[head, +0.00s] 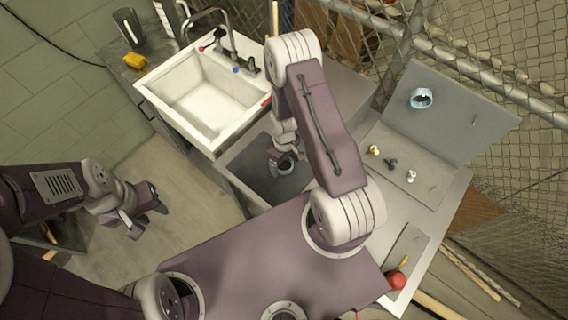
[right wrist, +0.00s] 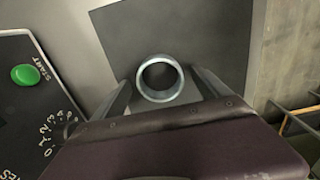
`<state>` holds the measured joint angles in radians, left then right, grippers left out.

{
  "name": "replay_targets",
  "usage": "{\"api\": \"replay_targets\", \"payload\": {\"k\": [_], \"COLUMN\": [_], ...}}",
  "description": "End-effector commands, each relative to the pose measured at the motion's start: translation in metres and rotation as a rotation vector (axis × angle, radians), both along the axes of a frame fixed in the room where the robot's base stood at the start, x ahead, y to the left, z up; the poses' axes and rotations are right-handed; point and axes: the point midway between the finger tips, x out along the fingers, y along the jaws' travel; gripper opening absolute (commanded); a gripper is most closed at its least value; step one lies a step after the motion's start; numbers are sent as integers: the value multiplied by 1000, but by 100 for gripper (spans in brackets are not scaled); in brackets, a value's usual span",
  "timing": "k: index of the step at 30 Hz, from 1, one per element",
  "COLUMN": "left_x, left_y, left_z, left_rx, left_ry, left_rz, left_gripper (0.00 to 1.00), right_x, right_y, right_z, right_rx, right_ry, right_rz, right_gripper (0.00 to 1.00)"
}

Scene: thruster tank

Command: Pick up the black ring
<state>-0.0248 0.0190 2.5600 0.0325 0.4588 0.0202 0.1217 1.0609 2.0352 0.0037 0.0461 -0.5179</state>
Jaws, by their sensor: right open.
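A round ring (right wrist: 160,78) lies on a dark grey square in the right wrist view. It looks metallic grey-blue rather than black, and dark surface shows through its hole. It also shows as a small ring in the head view (head: 286,168), below my right gripper. My right gripper (right wrist: 163,88) is open, with one finger on each side of the ring; I cannot tell whether they touch it. A light blue ring (head: 421,98) sits on the grey board at the right. My left gripper (head: 150,212) is open and empty over the floor at the left.
A white sink (head: 205,100) with a tap stands behind left, with a yellow sponge (head: 134,61) beside it. Small fittings (head: 391,163) lie on the right counter, and a red knob (head: 397,280) is near its front. A black panel with a green start button (right wrist: 25,75) is left of the ring.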

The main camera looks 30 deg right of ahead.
Motion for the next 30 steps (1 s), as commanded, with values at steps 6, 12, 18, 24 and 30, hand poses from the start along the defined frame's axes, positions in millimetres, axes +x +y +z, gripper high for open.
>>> {"api": "replay_targets", "payload": {"k": [6, 12, 18, 24, 30], "left_x": [0, 0, 0, 0, 0], "left_y": [0, 0, 0, 0, 0], "left_z": [0, 0, 1, 23, 53], "left_rx": [0, 0, 0, 0, 0], "left_ry": [0, 0, 0, 0, 0], "left_rz": [0, 0, 0, 0, 0], "left_gripper": [36, 36, 36, 36, 36], "right_x": [0, 0, 0, 1, -22], "right_y": [0, 0, 0, 0, -2], "right_z": [0, 0, 2, 27, 62], "right_rx": [0, 0, -1, 0, 0], "right_ry": [-1, -1, -1, -2, 4], "right_rz": [0, 0, 0, 0, -3], "right_gripper": [61, 21, 21, 21, 21]}}
